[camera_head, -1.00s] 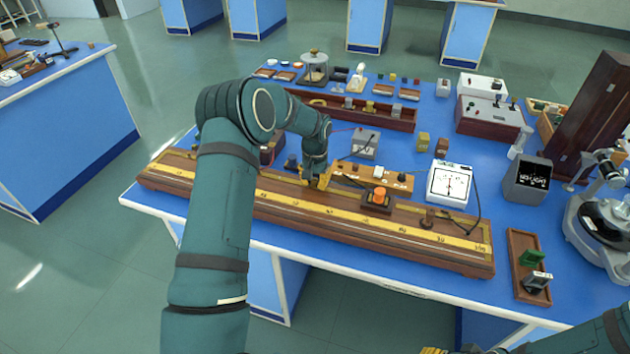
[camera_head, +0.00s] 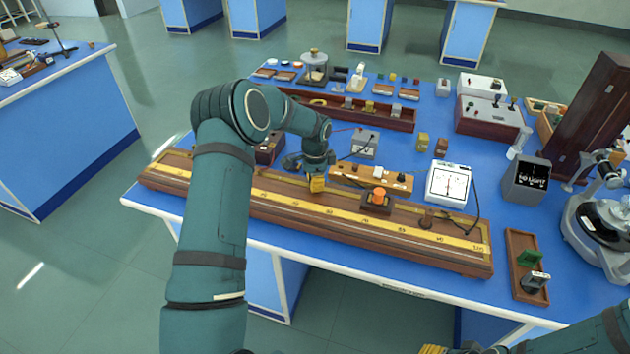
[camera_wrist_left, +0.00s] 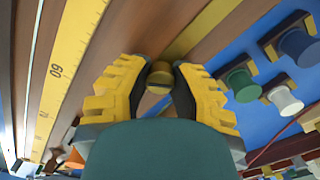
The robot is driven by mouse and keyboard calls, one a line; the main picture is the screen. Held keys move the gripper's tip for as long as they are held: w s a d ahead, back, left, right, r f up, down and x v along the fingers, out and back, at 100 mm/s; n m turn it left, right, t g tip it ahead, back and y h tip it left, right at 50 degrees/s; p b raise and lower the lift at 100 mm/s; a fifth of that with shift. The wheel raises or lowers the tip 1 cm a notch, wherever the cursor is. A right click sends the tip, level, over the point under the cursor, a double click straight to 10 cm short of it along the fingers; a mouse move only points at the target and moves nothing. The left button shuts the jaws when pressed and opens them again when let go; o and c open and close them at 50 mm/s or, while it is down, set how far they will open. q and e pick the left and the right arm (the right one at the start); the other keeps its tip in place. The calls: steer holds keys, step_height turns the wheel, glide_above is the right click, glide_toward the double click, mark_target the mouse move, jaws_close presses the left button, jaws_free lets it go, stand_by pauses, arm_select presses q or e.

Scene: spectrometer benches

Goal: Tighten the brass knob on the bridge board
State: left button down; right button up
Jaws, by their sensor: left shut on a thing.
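The bridge board (camera_head: 400,250) is a long wooden board with a yellow scale, lying along the front of the blue bench. The brass knob (camera_wrist_left: 160,75) is a small round piece on the board, between my left fingertips in the left wrist view. My left gripper (camera_head: 317,185) points down at the board's middle and is shut on the knob; its yellow fingers (camera_wrist_left: 160,72) are on both sides of it. The gripper hides the knob in the head view. Only a yellow bit of my right gripper (camera_head: 432,350) shows at the bottom edge, so its jaws are unclear.
An orange-topped slider (camera_head: 379,197) sits on the board, right of my left gripper. Behind it are a terminal strip (camera_head: 345,172), a grey box (camera_head: 365,143) with wires and a white meter (camera_head: 448,184). A small wooden tray (camera_head: 520,290) lies at the right.

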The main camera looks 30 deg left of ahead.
arm_select(q)
steer(key=m, duration=0.5)
steer(key=shift+m+p, duration=0.3)
steer(key=shift+m, duration=0.1)
stand_by(0.4)
steer(key=c, duration=0.7)
jaws_free()
steer(key=shift+c, duration=0.2)
step_height(320, 180, up, 12)
